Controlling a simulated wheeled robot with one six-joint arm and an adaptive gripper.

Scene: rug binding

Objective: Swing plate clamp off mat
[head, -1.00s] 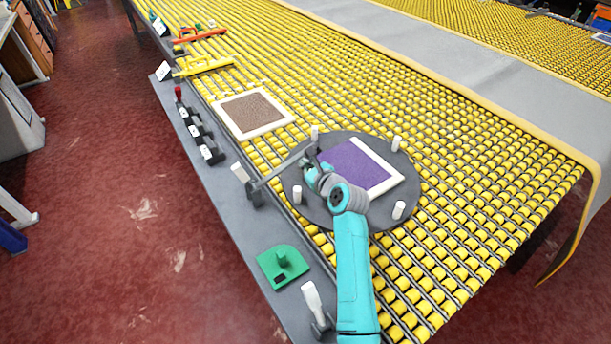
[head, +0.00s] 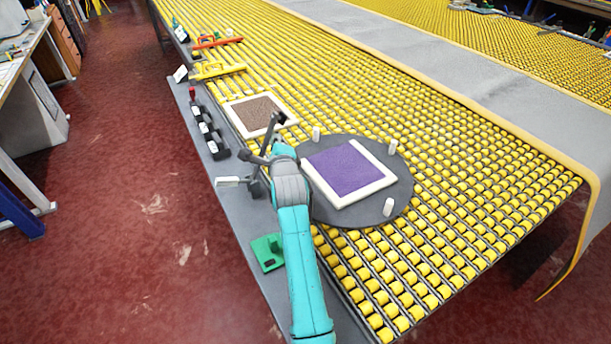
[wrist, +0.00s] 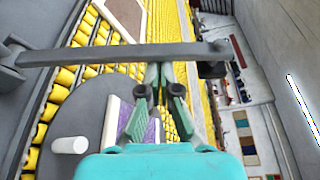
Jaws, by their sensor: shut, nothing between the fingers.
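The plate clamp's dark bar (head: 270,135) rises from its post at the table's left edge and points away toward the brown sample, clear of the purple mat (head: 345,167). Its white handle (head: 230,181) sticks out left. The mat lies in a white L-shaped frame on the round dark plate (head: 395,205). In the wrist view, the clamp bar (wrist: 110,54) crosses the picture, with a dark pad (wrist: 212,68) at its free end. My gripper (wrist: 160,72) is shut and empty, its fingertips at the bar; contact is unclear. In the head view my arm hides part of the clamp's base.
A brown sample in a white frame (head: 255,113) lies beyond the clamp. A green block (head: 267,252) and black holders (head: 207,132) sit on the grey edge strip. Yellow rollers (head: 470,180) to the right are clear.

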